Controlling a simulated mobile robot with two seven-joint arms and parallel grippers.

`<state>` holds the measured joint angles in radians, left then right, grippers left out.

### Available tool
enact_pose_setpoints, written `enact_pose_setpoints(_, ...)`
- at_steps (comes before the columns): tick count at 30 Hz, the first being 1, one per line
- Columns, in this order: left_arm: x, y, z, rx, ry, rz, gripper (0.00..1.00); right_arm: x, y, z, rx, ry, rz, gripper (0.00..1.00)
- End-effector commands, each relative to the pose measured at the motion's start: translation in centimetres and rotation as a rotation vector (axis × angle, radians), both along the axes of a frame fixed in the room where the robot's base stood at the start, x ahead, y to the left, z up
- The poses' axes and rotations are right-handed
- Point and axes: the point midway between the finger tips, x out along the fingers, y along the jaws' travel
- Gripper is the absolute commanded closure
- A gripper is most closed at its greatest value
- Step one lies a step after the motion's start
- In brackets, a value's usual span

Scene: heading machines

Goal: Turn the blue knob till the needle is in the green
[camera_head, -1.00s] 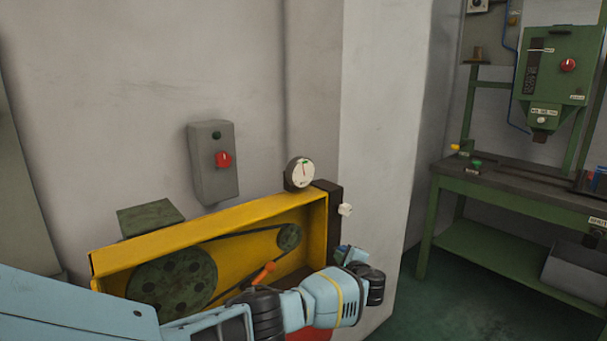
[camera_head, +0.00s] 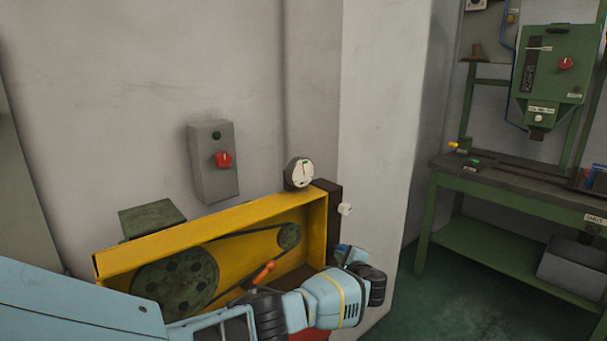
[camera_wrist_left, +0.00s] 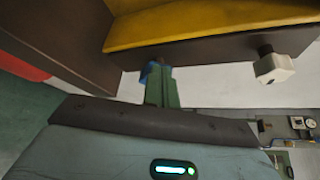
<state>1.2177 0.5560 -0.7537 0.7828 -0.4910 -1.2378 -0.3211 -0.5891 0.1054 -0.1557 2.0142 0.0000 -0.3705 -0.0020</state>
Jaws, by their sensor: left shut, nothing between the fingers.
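The blue knob (camera_head: 342,248) shows as a small patch at the right end of the yellow belt housing, mostly hidden by my left gripper (camera_head: 353,256). In the left wrist view, the blue knob (camera_wrist_left: 149,72) is beside the tip of the shut left gripper (camera_wrist_left: 161,88). The two look very close; I cannot tell whether they touch. The round white gauge (camera_head: 301,173) stands on top of the housing, with a green mark near the top of its dial. Its thin reddish needle points roughly upward; whether it lies within the green is too small to tell. My right gripper is out of view.
The yellow housing (camera_head: 215,227) holds a belt, pulleys and an orange handle (camera_head: 264,271). A white knob (camera_head: 345,209) sticks out at its right end, above my gripper. A grey switch box (camera_head: 213,160) hangs on the wall. A green bench (camera_head: 515,195) stands at the right.

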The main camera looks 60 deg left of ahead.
Motion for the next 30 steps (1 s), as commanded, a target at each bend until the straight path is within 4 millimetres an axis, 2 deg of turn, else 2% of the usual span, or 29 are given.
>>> enact_pose_setpoints(6, 0.3, -2.4, 0.3, -0.003, -0.004, -0.002, 1.00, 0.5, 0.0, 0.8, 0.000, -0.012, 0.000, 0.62)
enact_pose_setpoints(15, 0.6, -4.9, 0.2, -0.001, -0.003, 0.001, 1.00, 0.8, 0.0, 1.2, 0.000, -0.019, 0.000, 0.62)
enact_pose_setpoints(30, 0.6, -5.0, 0.1, 0.000, -0.001, 0.001, 1.00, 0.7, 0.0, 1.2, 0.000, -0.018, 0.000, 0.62)
